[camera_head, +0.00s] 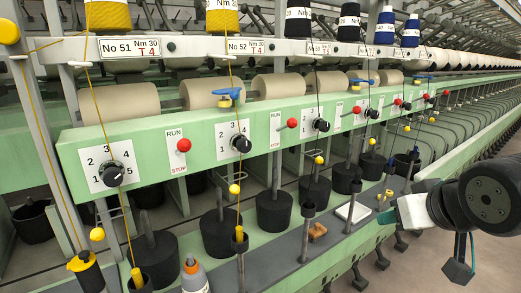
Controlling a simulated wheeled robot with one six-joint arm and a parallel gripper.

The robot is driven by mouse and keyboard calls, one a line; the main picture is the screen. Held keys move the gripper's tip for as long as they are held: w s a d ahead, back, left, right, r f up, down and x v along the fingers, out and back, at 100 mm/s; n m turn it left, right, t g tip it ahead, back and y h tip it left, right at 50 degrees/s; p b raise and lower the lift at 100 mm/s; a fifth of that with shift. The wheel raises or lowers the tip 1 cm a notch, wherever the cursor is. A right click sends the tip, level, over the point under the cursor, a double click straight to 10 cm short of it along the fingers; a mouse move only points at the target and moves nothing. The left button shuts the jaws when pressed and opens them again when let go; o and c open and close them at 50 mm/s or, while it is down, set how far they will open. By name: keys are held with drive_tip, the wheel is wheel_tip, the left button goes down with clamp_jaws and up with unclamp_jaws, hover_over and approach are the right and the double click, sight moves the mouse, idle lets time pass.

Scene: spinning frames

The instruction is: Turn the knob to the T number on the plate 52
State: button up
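The white plate No 52 (250,46) reads Nm 30 and T 4. It sits on the upper rail at the centre left. Below it, on the green panel, is a black knob (242,144) on a white dial (228,136) marked with numbers. The knob's exact pointer position is too small to tell. My gripper (392,215) is at the lower right, at the end of my dark arm, well apart from the knob and over the front ledge. Its fingers are too small and partly hidden to read as open or shut.
Plate No 51 (130,48) and its knob (112,175) are to the left. A red RUN/STOP button (183,145) is beside the No 52 dial. Yellow threads, dark weights and posts stand before the panel. A white box (353,212) and brown block (317,231) lie on the ledge.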

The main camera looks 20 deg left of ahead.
drive_tip(key=w+a+r+n+t+y, duration=0.1)
drive_tip(key=w+a+y, duration=0.1)
drive_tip(key=a, duration=0.4)
drive_tip(key=w+a+r+n+t+y, duration=0.1)
drive_tip(key=w+a+r+n+y, duration=0.1)
drive_tip(key=a, duration=0.4)
drive_tip(key=n+y, duration=0.3)
drive_tip(key=y, duration=0.4)
approach(246, 148)
drive_tip(key=shift+t, duration=0.4)
drive_tip(key=x, duration=0.7)
drive_tip(key=shift+s+a+f, duration=0.1)
drive_tip(key=shift+s+f, duration=0.05)
drive_tip(key=shift+f, duration=0.1)
drive_tip(key=shift+w+a, duration=0.5)
drive_tip(key=shift+a, duration=0.05)
drive_tip(key=c, duration=1)
